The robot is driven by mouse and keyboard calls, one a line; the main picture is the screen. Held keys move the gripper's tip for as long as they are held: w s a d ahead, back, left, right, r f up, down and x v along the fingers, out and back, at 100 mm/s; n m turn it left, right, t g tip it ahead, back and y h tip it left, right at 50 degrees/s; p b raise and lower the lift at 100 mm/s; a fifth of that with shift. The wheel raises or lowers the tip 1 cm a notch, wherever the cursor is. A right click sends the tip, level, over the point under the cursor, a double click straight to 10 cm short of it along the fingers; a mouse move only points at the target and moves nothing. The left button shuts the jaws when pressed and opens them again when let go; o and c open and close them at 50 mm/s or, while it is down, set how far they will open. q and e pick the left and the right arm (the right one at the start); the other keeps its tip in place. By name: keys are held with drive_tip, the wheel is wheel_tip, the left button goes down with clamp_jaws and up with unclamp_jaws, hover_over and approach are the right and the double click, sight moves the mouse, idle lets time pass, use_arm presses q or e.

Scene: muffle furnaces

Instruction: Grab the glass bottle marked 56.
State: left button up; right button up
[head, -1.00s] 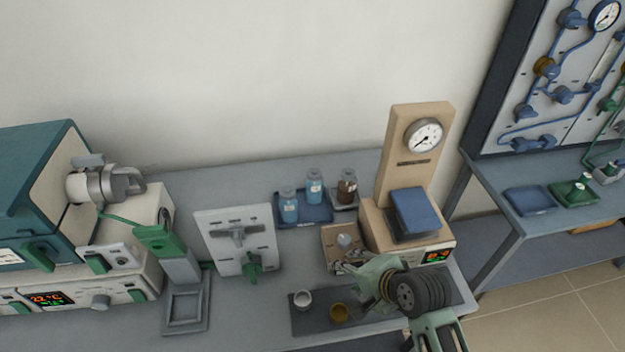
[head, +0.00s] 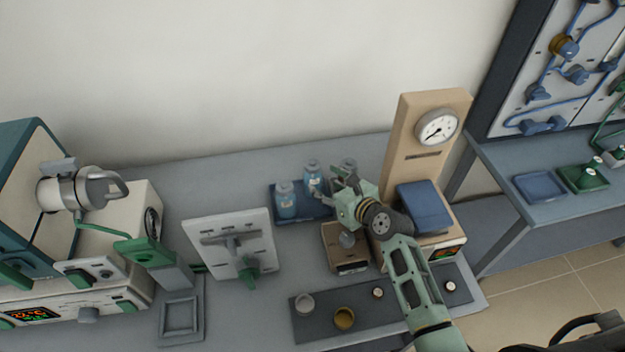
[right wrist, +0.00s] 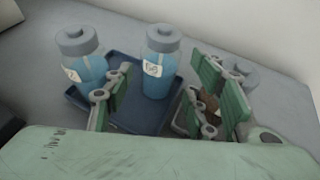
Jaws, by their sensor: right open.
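Two glass bottles with blue liquid and grey caps stand upright on a blue tray (head: 305,217). The left one (head: 286,202) also shows in the right wrist view (right wrist: 88,68); its label is partly turned away. The other (head: 311,176) shows in the right wrist view (right wrist: 160,72) with a label facing me, perhaps 56, too small to read surely. A brown bottle (head: 349,164) is to the right, mostly hidden by my right gripper (head: 338,194). That gripper is open and empty, in front of the bottles. My left gripper is not in view.
A tan stand with a dial gauge (head: 436,128) and blue block (head: 425,206) rises close right of my arm. A small brown box (head: 345,262) lies below the gripper. A grey panel (head: 230,262) stands left; a dark mat (head: 325,332) with small cups lies in front.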

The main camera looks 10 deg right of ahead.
sight(319, 181)
drive_tip(key=shift+w+a+f, duration=0.3)
drive_tip(key=shift+w+f, duration=0.4)
drive_tip(key=shift+f, duration=0.1)
drive_tip(key=shift+w+a+f, duration=0.15)
drive_tip(key=shift+w+f, duration=0.1)
drive_tip(key=shift+w, duration=0.3)
drive_tip(key=b+x, duration=0.1)
drive_tip(key=x, duration=0.3)
drive_tip(key=shift+w+a+f, duration=0.15)
drive_tip(key=shift+w, duration=0.15)
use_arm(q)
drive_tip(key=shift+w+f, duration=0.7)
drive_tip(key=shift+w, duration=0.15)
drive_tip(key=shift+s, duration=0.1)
use_arm(e)
drive_tip(key=shift+c, duration=0.2)
drive_tip(key=shift+c, duration=0.9)
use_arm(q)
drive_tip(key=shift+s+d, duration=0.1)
use_arm(e)
drive_tip(key=c, duration=0.8)
